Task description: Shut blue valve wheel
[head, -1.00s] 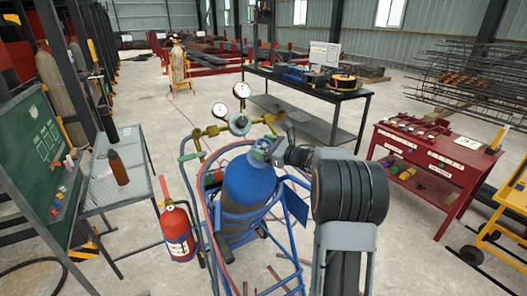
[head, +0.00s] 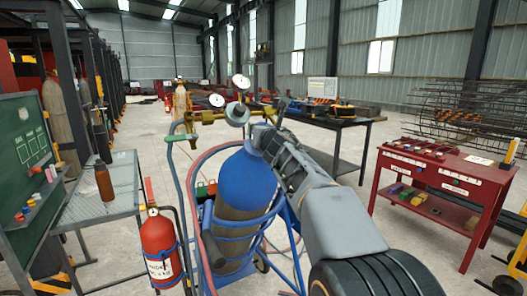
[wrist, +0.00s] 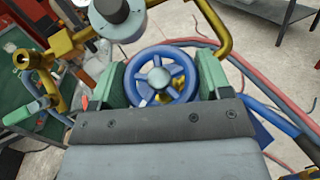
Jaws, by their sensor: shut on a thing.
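The blue valve wheel (wrist: 160,76) shows in the wrist view, a spoked ring with a silver hub. It sits between the two green pads of my gripper (wrist: 161,80), one pad against each side of its rim. In the head view my gripper (head: 262,128) is at the top of the blue gas cylinder (head: 246,182), and the wheel is hidden there behind it. The cylinder stands upright in a blue cart. The brass regulator (wrist: 62,45) with its round gauges is just beyond the wheel.
A red fire extinguisher (head: 161,248) hangs at the cart's left. A metal table (head: 108,190) with a brown bottle stands left, beside a green board (head: 30,150). A red tool cart (head: 440,185) stands right. Red and blue hoses hang around the cylinder.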

